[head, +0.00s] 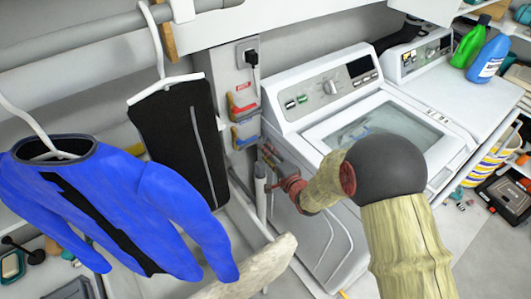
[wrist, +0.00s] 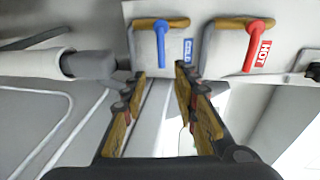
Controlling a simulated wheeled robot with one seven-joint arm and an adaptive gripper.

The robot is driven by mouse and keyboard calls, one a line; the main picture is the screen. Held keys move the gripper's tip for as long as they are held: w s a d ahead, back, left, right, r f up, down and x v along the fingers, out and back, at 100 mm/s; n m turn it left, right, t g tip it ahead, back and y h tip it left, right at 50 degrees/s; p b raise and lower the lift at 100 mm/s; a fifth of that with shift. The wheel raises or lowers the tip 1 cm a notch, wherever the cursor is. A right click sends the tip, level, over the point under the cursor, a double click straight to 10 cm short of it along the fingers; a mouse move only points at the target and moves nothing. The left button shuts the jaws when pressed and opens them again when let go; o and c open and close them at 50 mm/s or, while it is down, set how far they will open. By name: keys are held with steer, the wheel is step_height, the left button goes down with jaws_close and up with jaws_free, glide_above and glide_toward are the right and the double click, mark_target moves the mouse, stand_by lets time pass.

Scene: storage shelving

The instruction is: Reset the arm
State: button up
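My arm comes in from the lower right of the head view, with a yellowish link, a dark round joint and a shorter forearm. It reaches left, in front of the washing machine (head: 335,85). My gripper (head: 268,158) is small and partly blurred there, below the wall valves. In the wrist view my gripper (wrist: 160,80) shows two yellow-and-black fingers spread apart with nothing between them. A blue-handled cold valve (wrist: 161,45) and a red-handled hot valve (wrist: 254,45) are beyond the fingertips, with no contact visible.
A grey pipe end (wrist: 85,64) lies left of the fingers. Green (head: 470,42) and blue (head: 489,60) bottles stand at the upper right. A storage box (head: 507,200) is at the far right.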

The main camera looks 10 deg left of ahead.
steer(key=w+d+r+n+h, duration=0.2)
steer(key=w+d+r+h, duration=0.15)
steer(key=d+r, duration=0.6)
steer(key=s+d+r+n+g+h, duration=0.1)
steer(key=s+d+r+h, duration=0.1)
steer(key=s+d+r, duration=0.3)
steer(key=s+d+r+n+h, duration=0.1)
steer(key=s+d+r+h, duration=0.15)
steer(key=d, duration=0.55)
steer(key=s+d+r+n+g+h, duration=0.2)
steer(key=s+d+r, duration=0.3)
steer(key=s+d, duration=0.5)
steer(key=s+d+n+g, duration=0.2)
steer(key=s+n+g, duration=0.1)
steer(key=s, duration=1.7)
steer(key=shift+s+n+h, duration=0.3)
